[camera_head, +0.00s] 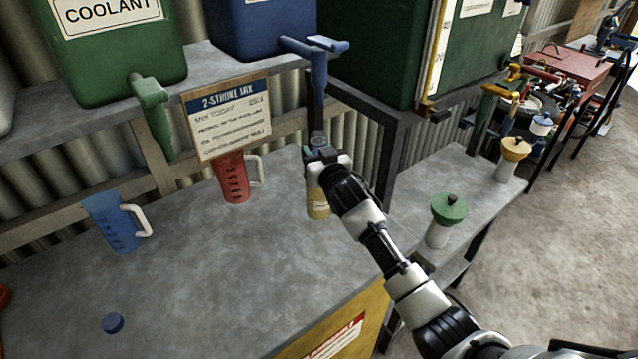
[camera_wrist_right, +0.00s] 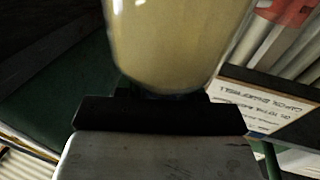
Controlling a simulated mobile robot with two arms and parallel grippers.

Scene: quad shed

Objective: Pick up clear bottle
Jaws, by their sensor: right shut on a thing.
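The clear bottle, holding a yellowish liquid, shows in the head view (camera_head: 318,205) near the right end of the grey bench (camera_head: 210,285). My right gripper (camera_head: 320,158) is shut on it, and the gripper and wrist cover part of its upper half. In the right wrist view the bottle (camera_wrist_right: 175,45) fills the top middle, close against the dark gripper (camera_wrist_right: 160,112). The bottle looks about upright; I cannot tell whether its base touches the bench. My left gripper is out of view.
A red jug (camera_head: 234,180) and a blue jug (camera_head: 112,222) stand left of the bottle, with a blue cap (camera_head: 113,322) nearer. A blue tank's tap (camera_head: 318,75) hangs above the bottle. A green-topped container (camera_head: 446,215) stands on a side bench.

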